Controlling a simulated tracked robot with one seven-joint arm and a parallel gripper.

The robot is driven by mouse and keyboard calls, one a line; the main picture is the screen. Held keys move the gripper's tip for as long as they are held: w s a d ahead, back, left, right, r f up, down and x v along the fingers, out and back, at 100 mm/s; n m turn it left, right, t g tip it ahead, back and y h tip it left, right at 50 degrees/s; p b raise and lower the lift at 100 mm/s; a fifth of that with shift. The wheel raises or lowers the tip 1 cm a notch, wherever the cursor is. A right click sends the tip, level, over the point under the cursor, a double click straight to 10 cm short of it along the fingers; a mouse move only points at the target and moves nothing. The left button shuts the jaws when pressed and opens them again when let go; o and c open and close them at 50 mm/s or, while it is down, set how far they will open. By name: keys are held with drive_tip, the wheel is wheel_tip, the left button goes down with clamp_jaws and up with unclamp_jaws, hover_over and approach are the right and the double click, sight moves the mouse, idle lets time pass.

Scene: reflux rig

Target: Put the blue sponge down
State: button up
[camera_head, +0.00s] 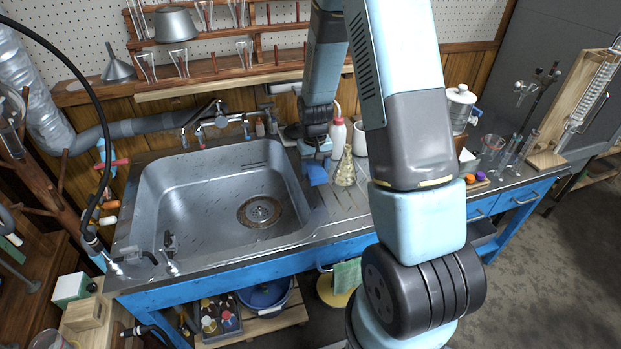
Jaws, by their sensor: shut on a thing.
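The blue sponge (317,173) is just right of the sink's right rim, at the counter's level in the picture. My gripper (318,158) is above it, pointing down, and is shut on it. I cannot tell whether the sponge touches the counter (339,201) or hangs a little above it. The fingertips are small and partly hidden in this view.
A conical flask (345,170) stands close to the right of the sponge, with a white bottle with a red cap (338,134) behind. The metal sink (215,200) opens to the left, with taps (221,121) behind it. My arm hides the counter further right.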

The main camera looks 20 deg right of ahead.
sight(312, 164)
drive_tip(key=shift+w+a+f, duration=0.1)
drive_tip(key=shift+w+f, duration=0.85)
drive_tip(key=shift+f, duration=1.7)
drive_tip(key=shift+f, duration=0.1)
drive_tip(key=o, duration=1)
